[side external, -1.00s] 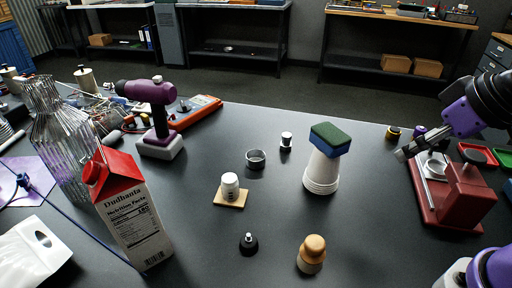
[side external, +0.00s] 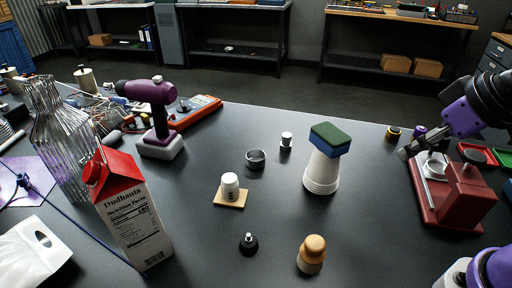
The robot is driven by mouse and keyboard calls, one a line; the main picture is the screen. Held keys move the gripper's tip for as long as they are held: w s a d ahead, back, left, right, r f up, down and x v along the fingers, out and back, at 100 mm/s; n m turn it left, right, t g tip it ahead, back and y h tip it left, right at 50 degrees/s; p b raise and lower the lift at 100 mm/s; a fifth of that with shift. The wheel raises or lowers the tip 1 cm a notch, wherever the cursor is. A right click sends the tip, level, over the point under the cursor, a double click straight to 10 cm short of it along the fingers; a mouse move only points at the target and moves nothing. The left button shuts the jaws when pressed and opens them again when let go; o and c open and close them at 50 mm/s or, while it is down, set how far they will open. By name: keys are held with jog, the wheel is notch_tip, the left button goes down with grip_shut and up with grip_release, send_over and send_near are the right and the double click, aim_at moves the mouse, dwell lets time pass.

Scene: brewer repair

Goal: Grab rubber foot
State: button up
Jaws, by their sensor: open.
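The rubber foot appears to be the small black round piece with a metal stud on top (side external: 248,244). It stands upright on the dark table at the front, left of the wooden-topped piece. My gripper (side external: 403,153) is at the right edge area, beside the red brewer-like unit, far to the right of the foot and apart from it. It is open and holds nothing visible. Its fingers are small and partly hard to make out in this view.
A wooden-topped piece (side external: 311,255) stands right of the foot. Behind are a white cup on a wooden square (side external: 243,200), a metal ring (side external: 256,159) and stacked cups (side external: 321,172) under a sponge (side external: 330,138). A carton (side external: 132,215) is left. The red unit (side external: 463,196) is right.

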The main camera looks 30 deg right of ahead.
jog(key=n+g+y, duration=0.3)
jog(key=n, duration=0.7)
send_near(249, 235)
jog(key=shift+g, duration=0.3)
jog(key=x, duration=0.8)
jog(key=shift+w+a+f, duration=0.1)
jog(key=shift+w+f, duration=0.2)
jog(key=shift+w, duration=0.05)
grip_shut()
